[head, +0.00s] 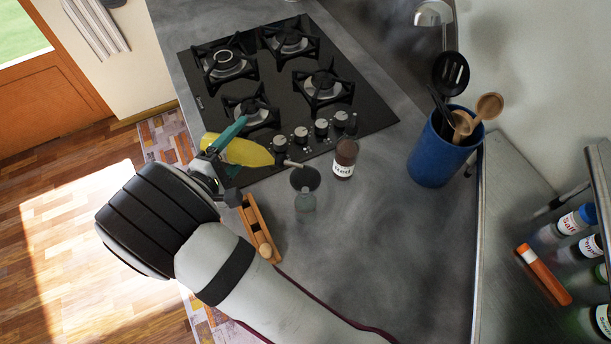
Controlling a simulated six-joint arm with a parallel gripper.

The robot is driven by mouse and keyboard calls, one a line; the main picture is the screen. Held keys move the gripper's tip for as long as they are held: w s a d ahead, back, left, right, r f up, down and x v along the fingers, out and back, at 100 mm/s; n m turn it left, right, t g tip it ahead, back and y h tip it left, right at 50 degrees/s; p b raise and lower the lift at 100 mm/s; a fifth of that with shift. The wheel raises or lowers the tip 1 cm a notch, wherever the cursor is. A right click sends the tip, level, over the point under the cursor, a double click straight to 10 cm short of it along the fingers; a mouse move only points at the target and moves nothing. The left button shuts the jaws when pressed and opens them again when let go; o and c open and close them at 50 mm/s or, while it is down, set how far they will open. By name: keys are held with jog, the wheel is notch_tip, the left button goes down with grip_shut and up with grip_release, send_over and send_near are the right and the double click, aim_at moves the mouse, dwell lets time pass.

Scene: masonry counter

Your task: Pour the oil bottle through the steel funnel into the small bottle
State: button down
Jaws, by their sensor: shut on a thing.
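My gripper (230,146) is shut on the yellow oil bottle (250,152) and holds it near the front edge of the stove. The bottle is tipped far over, with its neck and thin spout pointing right. The dark steel funnel (306,179) sits over the small clear bottle (305,202), which stands upright on the counter. The spout tip is close to the funnel's rim; I cannot tell whether it is over the opening. No stream of oil can be made out. The funnel's stem and the small bottle's neck are hard to separate.
A brown labelled bottle (344,160) stands just right of the funnel. A wooden object (259,230) lies below my gripper. The black gas stove (270,78) is behind. A blue crock (436,158) of utensils stands right, and a shelf of spice jars is far right. Grey counter in front is mostly clear.

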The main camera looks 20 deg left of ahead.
jog(key=shift+a+r+m, duration=0.15)
jog(key=shift+r+m, duration=0.25)
jog(key=shift+r, duration=0.2)
dwell(0.4)
jog(key=shift+r+m+y, duration=0.25)
jog(key=shift+m+y, duration=0.05)
jog(key=shift+m, duration=0.1)
dwell(0.9)
jog(key=shift+a+r+m+p, duration=0.1)
jog(key=shift+r+m+p, duration=0.25)
jog(key=shift+p, duration=0.5)
dwell(4.8)
